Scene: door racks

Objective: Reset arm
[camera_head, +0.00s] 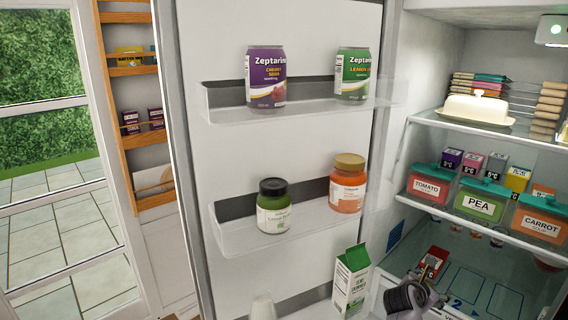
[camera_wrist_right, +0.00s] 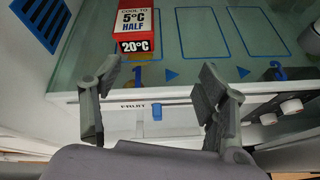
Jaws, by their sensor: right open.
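My right gripper (camera_head: 410,298) is low in the head view, in front of the fridge's bottom shelf. In the right wrist view its two fingers (camera_wrist_right: 158,85) stand apart with nothing between them. A red box (camera_head: 432,263) stands on the marked glass shelf just beyond the gripper. In the right wrist view this red box (camera_wrist_right: 140,28) is labelled "COOL TO 5°C HALF" and "20°C", at the marked spot 1, apart from the fingers. My left gripper is not in view.
The open fridge door (camera_head: 310,150) holds cans, jars and a green-white carton (camera_head: 351,280) close left of my right gripper. Labelled tubs (camera_head: 480,203) and a butter dish (camera_head: 475,110) fill upper shelves. Marked spots 2 and 3 on the bottom shelf look clear.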

